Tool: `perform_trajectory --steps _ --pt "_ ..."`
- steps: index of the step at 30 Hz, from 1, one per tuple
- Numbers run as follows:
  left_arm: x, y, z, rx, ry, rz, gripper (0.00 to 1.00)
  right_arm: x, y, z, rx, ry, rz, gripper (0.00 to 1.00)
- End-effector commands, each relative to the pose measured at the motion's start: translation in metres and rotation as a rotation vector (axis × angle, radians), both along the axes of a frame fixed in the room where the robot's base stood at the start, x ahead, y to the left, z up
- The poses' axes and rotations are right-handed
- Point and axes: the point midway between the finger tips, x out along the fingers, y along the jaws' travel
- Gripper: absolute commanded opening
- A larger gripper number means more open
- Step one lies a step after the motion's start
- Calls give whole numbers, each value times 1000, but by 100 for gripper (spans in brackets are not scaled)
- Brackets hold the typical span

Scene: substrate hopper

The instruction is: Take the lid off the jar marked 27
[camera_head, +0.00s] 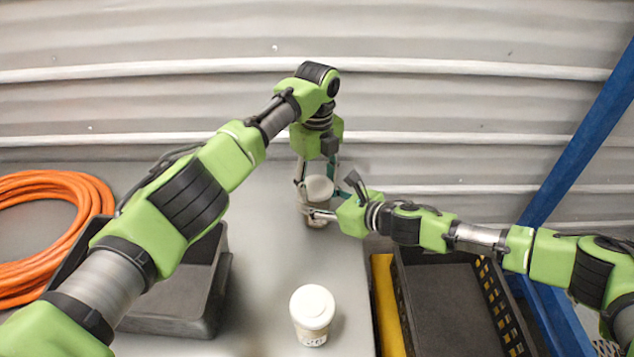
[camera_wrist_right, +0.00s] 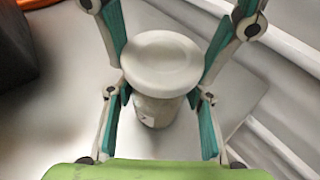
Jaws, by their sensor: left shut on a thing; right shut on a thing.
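A jar (camera_wrist_right: 155,112) with a wide white lid (camera_wrist_right: 160,64) stands upright between both my grippers; its label shows only partly and I cannot read its number. In the head view its lid (camera_head: 319,188) shows below the left gripper. My left gripper (camera_head: 317,178) comes down from above and is shut on the lid, one finger on each side. My right gripper (camera_head: 322,214) reaches in from the right and is shut on the jar body; its teal pads flank it in the wrist view (camera_wrist_right: 163,125). The lid appears seated on the jar.
A second white-lidded jar (camera_head: 312,307) stands near the table's front, its number too small to read surely. A dark tray (camera_head: 222,290) and orange hose (camera_head: 95,190) lie left. A black crate (camera_head: 404,318), yellow strip (camera_head: 386,300) and blue post (camera_head: 590,130) are right.

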Motion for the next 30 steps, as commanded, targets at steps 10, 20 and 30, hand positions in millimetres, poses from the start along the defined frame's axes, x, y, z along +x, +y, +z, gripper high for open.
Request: perform_trajectory --steps 10,20,30 --pt "-1 0 0 0 2 645 26 0 0 0 0 0 0 0" --pt "-1 -1 0 1 3 1265 26 0 0 0 0 0 0 0" --pt "-1 -2 0 0 5 1908 26 0 0 0 0 0 0 0"
